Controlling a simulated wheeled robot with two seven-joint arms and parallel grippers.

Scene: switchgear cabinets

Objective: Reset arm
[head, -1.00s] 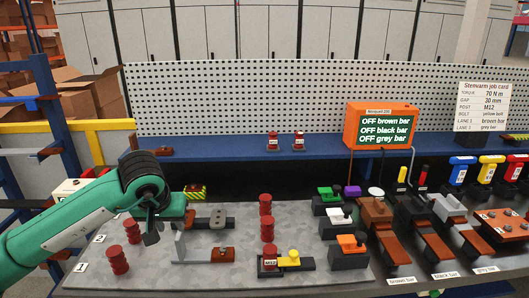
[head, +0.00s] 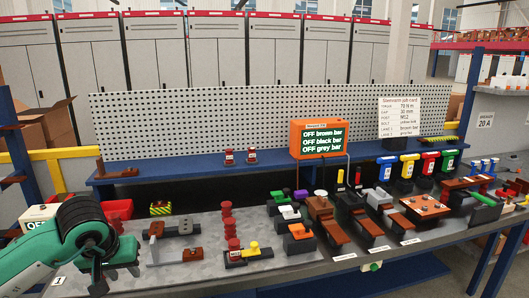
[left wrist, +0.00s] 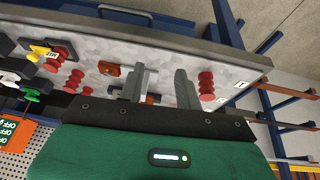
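My left arm, green with a black wrist, comes in at the lower left of the head view. Its gripper (head: 112,276) is over the left end of the grey bench plate (head: 205,272). In the left wrist view, the two grey fingers stand apart (left wrist: 160,88) with nothing held between them. The plate, red posts (left wrist: 206,86) and a brown block (left wrist: 109,68) show beyond the fingers. My right gripper is in neither view now.
Red posts (head: 227,222) and a bar assembly (head: 175,228) stand on the plate. Switch blocks (head: 297,240) and sloping brown bars (head: 332,230) lie to the right. The orange screen box (head: 318,139) reads OFF for brown, black and grey bars. A pegboard (head: 220,125) stands behind.

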